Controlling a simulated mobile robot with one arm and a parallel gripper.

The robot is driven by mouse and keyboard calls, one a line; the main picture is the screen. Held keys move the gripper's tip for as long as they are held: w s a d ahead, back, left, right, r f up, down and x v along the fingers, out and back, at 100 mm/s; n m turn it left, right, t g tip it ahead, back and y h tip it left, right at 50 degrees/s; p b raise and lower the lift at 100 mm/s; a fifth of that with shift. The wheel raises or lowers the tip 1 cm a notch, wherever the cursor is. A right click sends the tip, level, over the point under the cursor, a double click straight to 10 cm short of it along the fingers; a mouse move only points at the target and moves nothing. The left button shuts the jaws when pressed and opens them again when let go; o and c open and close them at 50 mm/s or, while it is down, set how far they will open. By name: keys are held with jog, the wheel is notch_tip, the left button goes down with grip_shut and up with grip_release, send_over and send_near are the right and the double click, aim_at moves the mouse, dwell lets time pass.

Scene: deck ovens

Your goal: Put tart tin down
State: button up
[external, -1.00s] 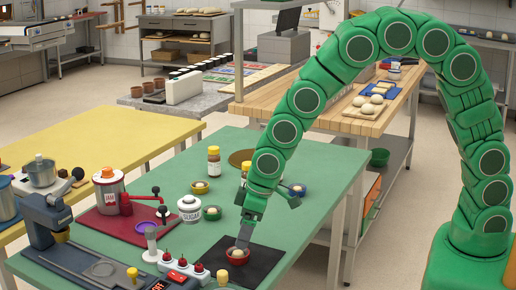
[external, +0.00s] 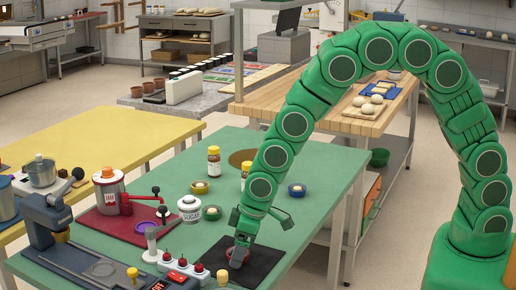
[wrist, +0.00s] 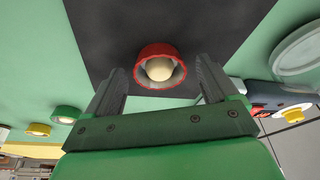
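The red tart tin (external: 238,257) stands on the black mat (external: 268,262) near the front of the green table. In the wrist view the tin (wrist: 138,75) is upright, with a pale round ball (wrist: 159,68) inside it. My gripper (external: 239,255) is low over the mat at the tin and hides much of it in the external view. In the wrist view my gripper's fingers (wrist: 160,82) are spread, one on each side of the tin, with gaps between them and its wall.
Yellow (external: 200,187), green (external: 211,213) and blue (external: 297,190) tins stand elsewhere on the green table (external: 320,165). Two jars (external: 214,162) stand farther back.

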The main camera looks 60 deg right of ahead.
jog(key=c, duration=1.1)
jog(key=shift+r, duration=0.15)
jog(key=shift+r, duration=0.25)
notch_tip(320, 180, up, 2)
jog(key=shift+r, duration=0.15)
jog(key=s+d+r, duration=0.5)
jog(key=s+r, duration=0.5)
jog(key=s, duration=0.3)
jog(key=shift+d, duration=0.2)
